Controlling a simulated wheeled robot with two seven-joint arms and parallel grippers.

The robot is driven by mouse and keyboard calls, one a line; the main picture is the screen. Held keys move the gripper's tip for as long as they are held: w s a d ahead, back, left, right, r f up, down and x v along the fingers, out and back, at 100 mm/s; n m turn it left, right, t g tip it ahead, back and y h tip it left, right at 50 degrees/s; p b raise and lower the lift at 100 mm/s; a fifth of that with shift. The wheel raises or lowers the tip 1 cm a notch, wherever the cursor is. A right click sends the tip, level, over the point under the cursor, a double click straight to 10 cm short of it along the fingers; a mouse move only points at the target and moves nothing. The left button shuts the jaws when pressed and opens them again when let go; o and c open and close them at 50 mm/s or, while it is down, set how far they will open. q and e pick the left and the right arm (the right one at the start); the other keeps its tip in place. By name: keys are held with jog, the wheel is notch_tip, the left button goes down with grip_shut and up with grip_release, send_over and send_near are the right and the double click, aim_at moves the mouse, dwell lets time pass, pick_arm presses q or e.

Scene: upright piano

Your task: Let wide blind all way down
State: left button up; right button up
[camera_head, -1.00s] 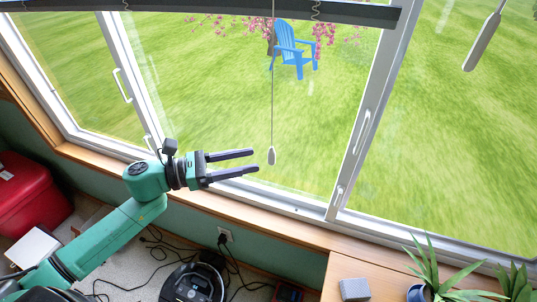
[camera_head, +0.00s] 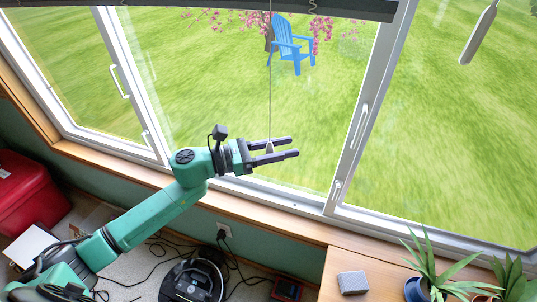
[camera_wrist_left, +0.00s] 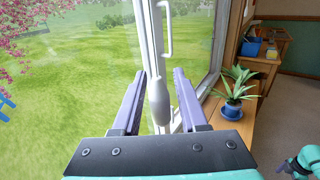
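The wide blind shows as a dark bar (camera_head: 345,8) along the top of the head view, above the wide window. A thin cord (camera_head: 270,90) hangs from it. The pale pull at the cord's end (camera_head: 269,147) is at my left gripper (camera_head: 294,147). In the left wrist view the pull (camera_wrist_left: 158,98) hangs between the two spread fingers of the left gripper (camera_wrist_left: 158,75), with gaps on both sides. The left gripper is open.
Another grey pull (camera_head: 479,37) hangs at the upper right. A wooden sill and ledge (camera_head: 320,272) run below the window, with a grey block (camera_head: 353,283) and potted plants (camera_head: 428,280) at right. A red box (camera_head: 25,190) stands left. Cables lie on the floor.

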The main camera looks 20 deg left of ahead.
pick_arm(q)
grip_shut()
jog(key=a+b, duration=0.1)
jog(key=a+f+b, duration=0.1)
jog(key=shift+a+b, duration=0.35)
jog(key=shift+b, duration=0.05)
notch_tip(320, 180, up, 9)
jog(key=a+p, duration=0.2)
jog(key=shift+w+r+p, duration=0.15)
jog(key=shift+p, duration=0.15)
jog(key=shift+a, duration=0.15)
notch_tip(320, 180, up, 9)
jog(key=p, duration=0.4)
jog(key=shift+p, duration=0.4)
